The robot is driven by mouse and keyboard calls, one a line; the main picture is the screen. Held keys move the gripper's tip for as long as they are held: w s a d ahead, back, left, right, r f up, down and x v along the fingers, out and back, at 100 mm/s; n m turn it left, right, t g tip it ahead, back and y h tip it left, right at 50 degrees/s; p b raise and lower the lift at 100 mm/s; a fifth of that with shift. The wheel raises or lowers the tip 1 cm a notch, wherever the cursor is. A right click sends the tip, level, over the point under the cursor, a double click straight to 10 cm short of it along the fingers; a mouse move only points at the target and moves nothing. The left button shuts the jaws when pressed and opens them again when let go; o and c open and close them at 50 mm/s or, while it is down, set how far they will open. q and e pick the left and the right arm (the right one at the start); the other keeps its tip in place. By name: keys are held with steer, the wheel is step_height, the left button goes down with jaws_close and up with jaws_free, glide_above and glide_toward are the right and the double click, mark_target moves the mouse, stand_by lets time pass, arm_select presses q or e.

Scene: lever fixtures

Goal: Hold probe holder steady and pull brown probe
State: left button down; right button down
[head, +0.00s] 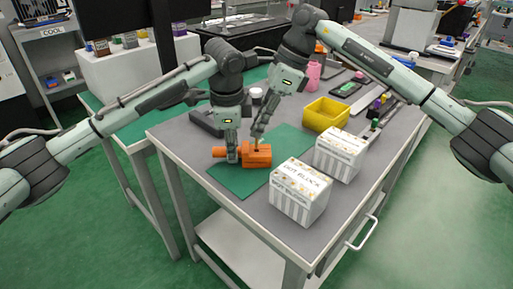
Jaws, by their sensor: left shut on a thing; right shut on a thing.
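The orange probe holder (260,160) lies on the green mat (230,184) on the grey table. My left gripper (232,158) points down and is shut on the left part of the probe holder, with orange showing on both sides of its fingers. My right gripper (257,137) reaches down from above, just right of the left one, and is shut on the brown probe (257,148). Only a small dark piece of the probe shows at the top of the holder. I cannot tell how deep the probe sits.
Two white labelled blocks (300,197) (340,155) stand right of the mat, near the table edge. A yellow bin (326,114) and a pink bottle (313,76) stand behind. A dark object (205,122) lies left of my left gripper. The table's front left corner is clear.

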steer(key=shift+r, duration=0.85)
steer(key=shift+r, duration=1)
arm_select(q)
steer(key=c, duration=1.2)
jaws_free()
